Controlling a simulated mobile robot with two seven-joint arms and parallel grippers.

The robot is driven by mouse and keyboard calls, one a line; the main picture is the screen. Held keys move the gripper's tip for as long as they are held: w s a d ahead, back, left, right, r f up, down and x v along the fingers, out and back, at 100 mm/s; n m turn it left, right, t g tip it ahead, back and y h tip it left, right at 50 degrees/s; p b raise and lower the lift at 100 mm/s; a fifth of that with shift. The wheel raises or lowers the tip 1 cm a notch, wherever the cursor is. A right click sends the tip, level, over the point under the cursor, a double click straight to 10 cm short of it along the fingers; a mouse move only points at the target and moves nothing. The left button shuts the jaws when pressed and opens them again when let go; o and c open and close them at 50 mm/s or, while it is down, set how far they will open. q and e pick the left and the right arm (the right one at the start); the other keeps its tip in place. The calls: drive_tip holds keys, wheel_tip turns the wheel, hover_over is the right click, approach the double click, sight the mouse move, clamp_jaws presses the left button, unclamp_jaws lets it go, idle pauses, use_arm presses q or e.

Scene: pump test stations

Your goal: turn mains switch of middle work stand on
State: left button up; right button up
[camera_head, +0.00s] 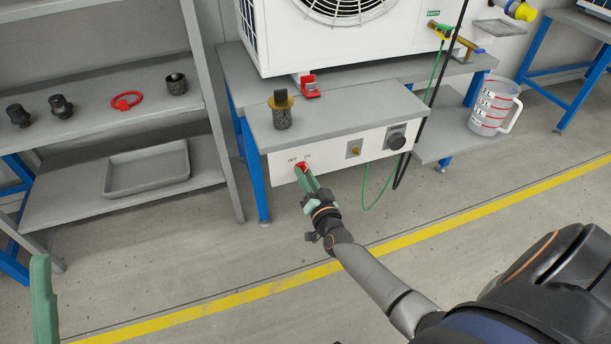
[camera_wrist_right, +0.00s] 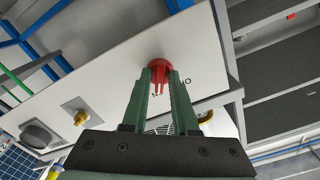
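The middle work stand (camera_head: 391,92) has a white front panel (camera_head: 330,157) with a red mains switch (camera_head: 301,168) at its left end, between small OFF and ON labels. My right gripper (camera_head: 305,177) reaches the switch from the front. In the right wrist view, the red switch (camera_wrist_right: 161,68) sits between the green fingertips of this gripper (camera_wrist_right: 162,80), which close on its handle. The fingers hide part of the switch, so its exact angle is unclear. One green finger of my left gripper (camera_head: 43,300) shows at the lower left, away from the stand.
The panel also bears a brass fitting (camera_head: 354,149) and a dark round socket (camera_head: 397,141). A white fan unit (camera_head: 350,40) stands above. A green cable (camera_head: 365,190) hangs by the panel. A shelf with a grey tray (camera_head: 148,170) is left; a measuring jug (camera_head: 494,107) is right.

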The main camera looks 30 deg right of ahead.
drive_tip(key=shift+o, duration=1.1)
drive_tip(key=shift+s, duration=0.1)
use_arm(q)
drive_tip(key=shift+m, duration=0.4)
drive_tip(key=r+p, duration=0.4)
drive_tip(key=shift+a, duration=0.2)
use_arm(e)
drive_tip(key=v, duration=1.2)
use_arm(q)
drive_tip(key=shift+s, duration=0.1)
use_arm(e)
drive_tip(key=shift+s+a+r, duration=0.1)
drive_tip(key=shift+s, duration=0.05)
